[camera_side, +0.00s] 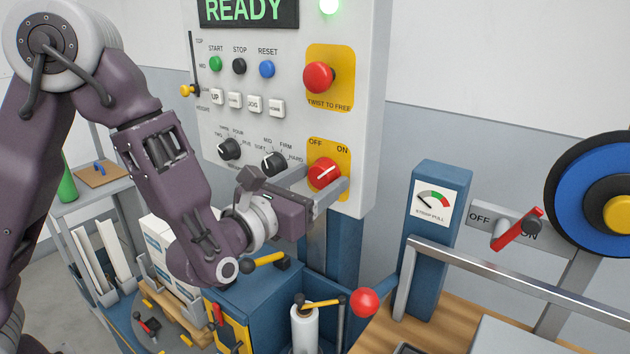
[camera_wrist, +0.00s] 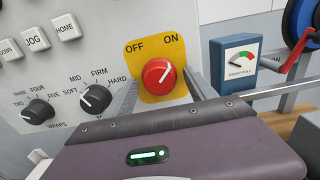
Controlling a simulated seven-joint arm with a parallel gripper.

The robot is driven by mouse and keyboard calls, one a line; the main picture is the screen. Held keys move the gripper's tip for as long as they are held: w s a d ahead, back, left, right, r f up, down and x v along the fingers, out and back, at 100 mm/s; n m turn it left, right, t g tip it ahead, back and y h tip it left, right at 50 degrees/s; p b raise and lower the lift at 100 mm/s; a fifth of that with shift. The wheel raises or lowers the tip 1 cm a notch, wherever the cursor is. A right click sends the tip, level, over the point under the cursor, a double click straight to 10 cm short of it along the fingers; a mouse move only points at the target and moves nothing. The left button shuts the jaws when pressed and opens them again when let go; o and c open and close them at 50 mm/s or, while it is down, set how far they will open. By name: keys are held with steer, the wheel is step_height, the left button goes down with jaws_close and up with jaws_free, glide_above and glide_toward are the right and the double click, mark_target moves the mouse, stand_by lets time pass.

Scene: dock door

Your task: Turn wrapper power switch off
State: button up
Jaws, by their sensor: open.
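The wrapper power switch (camera_side: 324,173) is a red rotary knob on a yellow plate marked OFF and ON, low on the panel's right side. In the wrist view the red knob (camera_wrist: 159,76) has its white pointer line tilted up and right toward ON. My gripper (camera_side: 318,184) is open, with one finger on each side of the knob. In the wrist view the fingers (camera_wrist: 162,92) reach toward the panel left and right of the knob. I cannot tell whether either finger touches it.
The panel also has a red emergency button (camera_side: 319,77), a READY display (camera_side: 247,10) and black selector knobs (camera_side: 273,163) left of the switch. A blue post with a strap pull gauge (camera_side: 433,203) and a red lever (camera_side: 516,228) stand at right.

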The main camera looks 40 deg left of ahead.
steer(key=c, duration=1.4)
steer(key=shift+n, duration=0.3)
steer(key=n, duration=0.3)
steer(key=shift+n, duration=0.4)
steer(key=n, duration=0.4)
steer(key=shift+d+n, duration=0.1)
steer(key=shift+n, duration=0.2)
steer(key=n, duration=0.4)
steer(key=shift+n, duration=0.3)
steer(key=shift+r+n, duration=0.1)
steer(key=shift+n, duration=2)
